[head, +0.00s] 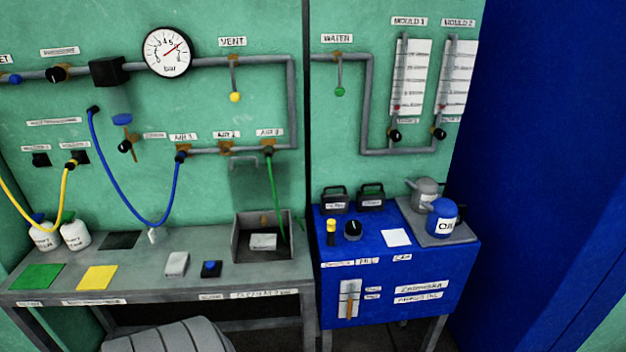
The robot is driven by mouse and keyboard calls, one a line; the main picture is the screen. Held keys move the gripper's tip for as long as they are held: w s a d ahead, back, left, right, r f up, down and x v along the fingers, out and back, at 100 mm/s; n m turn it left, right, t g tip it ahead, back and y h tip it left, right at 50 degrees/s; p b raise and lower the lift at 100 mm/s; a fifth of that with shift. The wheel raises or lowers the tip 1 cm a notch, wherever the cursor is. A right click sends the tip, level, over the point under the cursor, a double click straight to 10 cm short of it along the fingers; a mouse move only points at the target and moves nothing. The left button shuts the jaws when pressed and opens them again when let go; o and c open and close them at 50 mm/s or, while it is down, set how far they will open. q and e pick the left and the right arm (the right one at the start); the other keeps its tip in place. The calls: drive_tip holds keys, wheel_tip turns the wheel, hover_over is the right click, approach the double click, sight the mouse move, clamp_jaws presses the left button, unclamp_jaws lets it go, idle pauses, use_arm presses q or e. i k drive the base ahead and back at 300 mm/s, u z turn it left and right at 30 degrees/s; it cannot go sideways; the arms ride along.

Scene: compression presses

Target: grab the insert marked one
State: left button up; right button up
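Two dark blocks with handles stand side by side at the back of the blue cabinet's top. The left block (335,201) and the right block (371,198) each carry a small white label on the front. The print is too small to read, so I cannot tell which, if either, is the insert marked one. Both stand upright and nothing holds them. Neither of my grippers shows in the head view.
The blue cabinet (400,265) also bears a yellow-topped item (331,231), a black knob (353,230), a white card (397,237) and a blue oil can (443,219) on a grey tray (409,214). A grey bench (125,277) with an open box (238,243) stands left.

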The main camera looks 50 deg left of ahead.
sight(258, 241)
drive_tip(key=u, duration=0.15)
drive_tip(key=i, duration=1.2)
drive_tip(key=u, duration=1.25)
drive_tip(key=i, duration=0.75)
drive_tip(key=u, duration=1.2)
drive_tip(key=i, duration=0.2)
drive_tip(key=u, duration=0.05)
